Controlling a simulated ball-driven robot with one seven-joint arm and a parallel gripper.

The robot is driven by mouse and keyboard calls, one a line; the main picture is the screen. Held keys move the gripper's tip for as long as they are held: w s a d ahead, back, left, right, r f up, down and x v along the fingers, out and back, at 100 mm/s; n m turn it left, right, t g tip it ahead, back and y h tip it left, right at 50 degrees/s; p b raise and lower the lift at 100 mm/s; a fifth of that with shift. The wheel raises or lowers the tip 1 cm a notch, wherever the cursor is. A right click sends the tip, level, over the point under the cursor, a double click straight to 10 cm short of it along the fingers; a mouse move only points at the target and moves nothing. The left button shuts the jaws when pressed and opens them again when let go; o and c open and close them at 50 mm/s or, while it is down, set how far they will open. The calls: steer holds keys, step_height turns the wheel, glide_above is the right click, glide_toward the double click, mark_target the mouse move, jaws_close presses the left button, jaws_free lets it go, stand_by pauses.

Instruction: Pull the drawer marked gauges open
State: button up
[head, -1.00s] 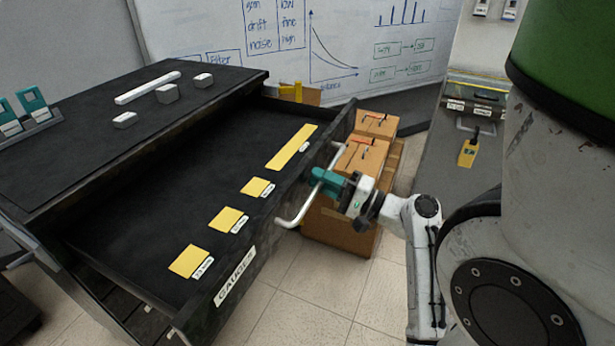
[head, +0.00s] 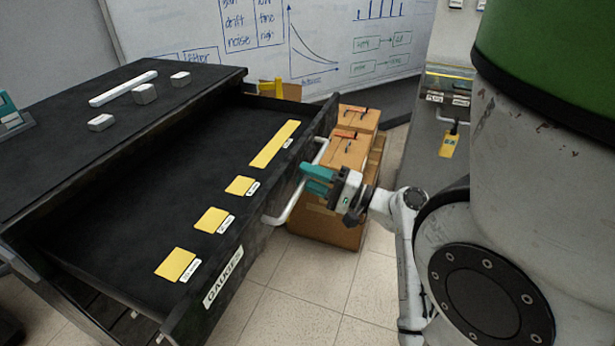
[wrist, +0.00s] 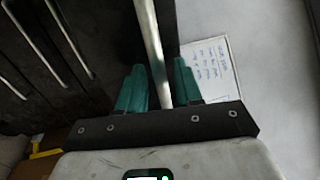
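The drawer marked gauges (head: 180,320) stands far out of the black cabinet, with its label (head: 223,278) on the front panel. Its white bar handle (head: 285,207) runs along that front and also shows in the wrist view (wrist: 150,30). My gripper (head: 306,179) is at the handle, outside the drawer front. In the wrist view its teal fingers (wrist: 158,75) are spread apart, with the bar passing between them and gaps visible beside it. Whether a finger touches the bar cannot be told.
Yellow labelled pads (head: 212,220) lie in the drawer. White blocks (head: 145,93) sit on the cabinet top (head: 60,120). Brown boxes (head: 330,225) stand on the floor just behind my gripper. Tiled floor (head: 305,285) is clear in front of the drawer.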

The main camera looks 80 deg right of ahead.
steer(key=v, duration=1)
steer(key=shift+b, duration=0.45)
steer(key=w+a+f+n+g+y+p, duration=0.3)
steer(key=w+a+f+n+g+y, duration=0.55)
steer(key=w+a+f, duration=0.5)
steer(key=s+a+f+n+g+h+p, duration=0.1)
steer(key=a+n+g+h+p, duration=0.2)
steer(key=a+n+g, duration=0.7)
steer(key=a+n+h, duration=0.1)
steer(key=a+n, duration=0.1)
steer(key=a, duration=0.1)
steer(key=shift+s+a+f, duration=0.15)
steer(key=shift+s+a, duration=0.05)
